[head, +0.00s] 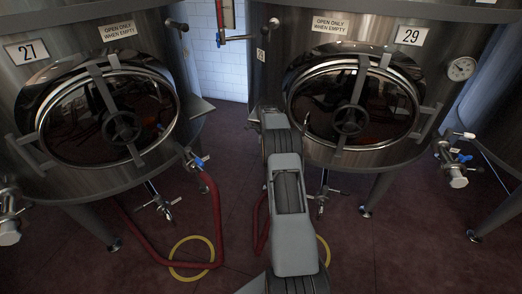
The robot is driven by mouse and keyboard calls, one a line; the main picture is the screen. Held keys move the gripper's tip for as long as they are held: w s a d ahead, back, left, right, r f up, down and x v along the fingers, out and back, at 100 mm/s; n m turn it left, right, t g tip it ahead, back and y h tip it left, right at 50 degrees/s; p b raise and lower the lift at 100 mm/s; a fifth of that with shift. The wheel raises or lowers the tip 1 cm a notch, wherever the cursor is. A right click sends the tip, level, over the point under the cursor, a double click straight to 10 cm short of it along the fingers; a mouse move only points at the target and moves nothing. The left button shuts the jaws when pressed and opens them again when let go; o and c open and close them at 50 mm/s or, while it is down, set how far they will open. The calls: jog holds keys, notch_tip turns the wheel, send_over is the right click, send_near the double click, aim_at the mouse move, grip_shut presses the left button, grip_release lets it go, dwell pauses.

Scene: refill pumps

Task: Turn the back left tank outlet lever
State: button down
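Two large steel tanks stand ahead, tank 27 (75,190) on the left and tank 29 (275,75) on the right. A valve with a blue lever (198,162) is at the lower right of tank 27, joined to a red hose (217,215). A bottom outlet (160,201) with a small handle hangs under tank 27. Another outlet (321,197) hangs under tank 29, and a valve with a blue lever (465,158) is on its right side. I cannot tell which lever is the back left one. My arm reaches forward between the tanks; my gripper is not visible.
A yellow hose ring (191,259) lies on the dark red floor left of my arm. Another yellow ring (323,250) is partly hidden by my arm. Tank legs (377,190) stand on the floor. A valve (9,225) juts in at the left edge.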

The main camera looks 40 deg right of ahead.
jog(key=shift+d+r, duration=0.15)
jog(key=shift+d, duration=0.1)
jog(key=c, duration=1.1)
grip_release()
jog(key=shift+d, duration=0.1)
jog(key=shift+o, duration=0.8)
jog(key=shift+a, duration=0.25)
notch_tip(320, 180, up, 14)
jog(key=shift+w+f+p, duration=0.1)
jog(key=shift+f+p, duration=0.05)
jog(key=shift+p, duration=0.4)
